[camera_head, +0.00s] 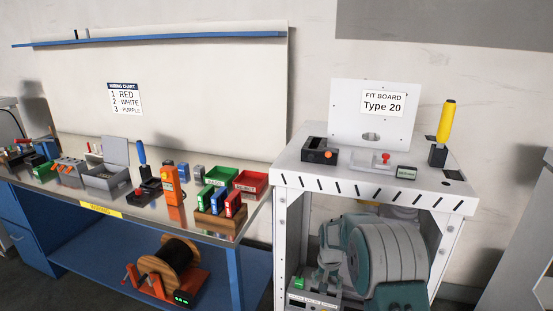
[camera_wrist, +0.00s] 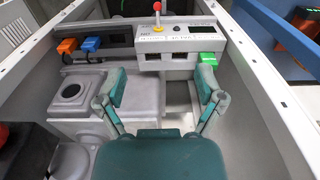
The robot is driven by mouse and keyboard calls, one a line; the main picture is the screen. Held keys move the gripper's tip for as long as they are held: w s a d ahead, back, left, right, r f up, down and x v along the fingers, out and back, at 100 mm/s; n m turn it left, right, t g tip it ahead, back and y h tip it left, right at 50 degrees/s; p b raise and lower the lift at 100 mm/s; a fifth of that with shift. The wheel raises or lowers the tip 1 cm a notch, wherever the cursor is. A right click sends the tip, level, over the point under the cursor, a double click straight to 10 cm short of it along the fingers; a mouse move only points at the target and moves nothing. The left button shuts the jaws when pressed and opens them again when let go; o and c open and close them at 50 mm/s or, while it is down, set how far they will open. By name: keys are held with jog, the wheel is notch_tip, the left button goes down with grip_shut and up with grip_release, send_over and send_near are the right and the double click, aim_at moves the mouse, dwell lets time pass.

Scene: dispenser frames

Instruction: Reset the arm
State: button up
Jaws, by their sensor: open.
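My gripper (camera_wrist: 161,90) is open in the wrist view, with its two teal-padded fingers spread apart. Nothing is held between them. Below the fingers in the wrist view is a grey housing with a round opening (camera_wrist: 72,91). A control panel (camera_wrist: 179,49) with a red knob (camera_wrist: 157,7) on a yellow base lies just beyond the fingertips, and a green block (camera_wrist: 208,59) sits at its right. In the head view, my folded teal and grey arm shows in front of the white stand's lower opening. The fingertips are hard to make out there.
The white stand (camera_head: 378,183) carries a "Type 20" fit board (camera_head: 345,120), a yellow-handled tool (camera_head: 446,121) and small fixtures. The bench (camera_head: 148,209) at left holds green and red bins (camera_head: 251,181) and several tools. A cable reel (camera_head: 172,263) stands on its lower shelf.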

jog(key=s+r+n+t, duration=0.1)
jog(key=s+r, duration=0.6)
jog(key=r, duration=0.4)
jog(key=s+r+n+t, duration=0.1)
jog(key=s+r, duration=0.6)
jog(key=r, duration=0.4)
jog(key=s+r+t, duration=0.1)
jog(key=s+r, duration=0.1)
jog(key=s, duration=0.9)
jog(key=s+r+n+t, duration=0.1)
jog(key=s+r+t, duration=0.1)
jog(key=s, duration=0.9)
jog(key=shift+d+r, duration=0.15)
jog(key=shift+r, duration=0.45)
jog(key=shift+w, duration=0.1)
